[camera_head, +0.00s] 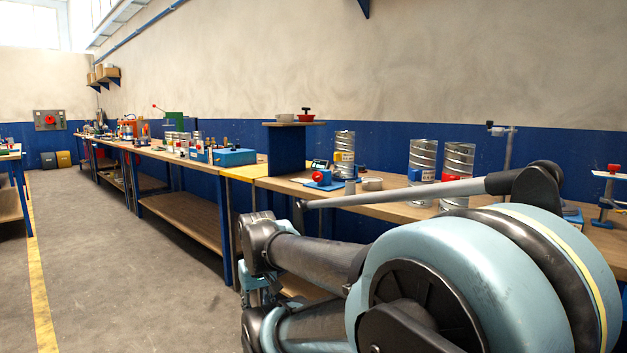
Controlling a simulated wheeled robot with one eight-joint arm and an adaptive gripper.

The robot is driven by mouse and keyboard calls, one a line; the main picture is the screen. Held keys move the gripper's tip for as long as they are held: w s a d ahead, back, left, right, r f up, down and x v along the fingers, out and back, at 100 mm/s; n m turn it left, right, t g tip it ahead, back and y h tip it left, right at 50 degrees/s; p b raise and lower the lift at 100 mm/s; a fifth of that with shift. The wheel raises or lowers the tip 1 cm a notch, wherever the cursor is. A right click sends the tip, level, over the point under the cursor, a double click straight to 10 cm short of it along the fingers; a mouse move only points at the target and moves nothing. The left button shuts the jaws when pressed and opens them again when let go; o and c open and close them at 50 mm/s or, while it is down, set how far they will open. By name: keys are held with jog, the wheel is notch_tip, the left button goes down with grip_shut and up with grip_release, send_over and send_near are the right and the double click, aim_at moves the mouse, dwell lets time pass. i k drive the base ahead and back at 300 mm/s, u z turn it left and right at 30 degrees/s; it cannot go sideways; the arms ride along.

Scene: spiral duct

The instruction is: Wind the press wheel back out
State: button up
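I cannot tell for certain which thing is the press wheel. At the right edge stands a small blue stand (605,214) with a pale crossbar (610,175) and a red top piece (613,168), which may be a press. A red handwheel-like piece (306,112) sits on the raised blue shelf. My arm fills the lower right, its links reaching left in front of the bench. I cannot make out my gripper's fingers.
A long wooden bench (405,209) runs along the wall. Metal spiral ducts (422,160) (458,165) (345,150) stand on it, near a small blue device (325,178). A blue toolbox (235,157) lies farther left. The grey floor (120,260) at left is clear.

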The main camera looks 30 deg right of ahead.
aim_at(316, 176)
jog(key=i, duration=0.9)
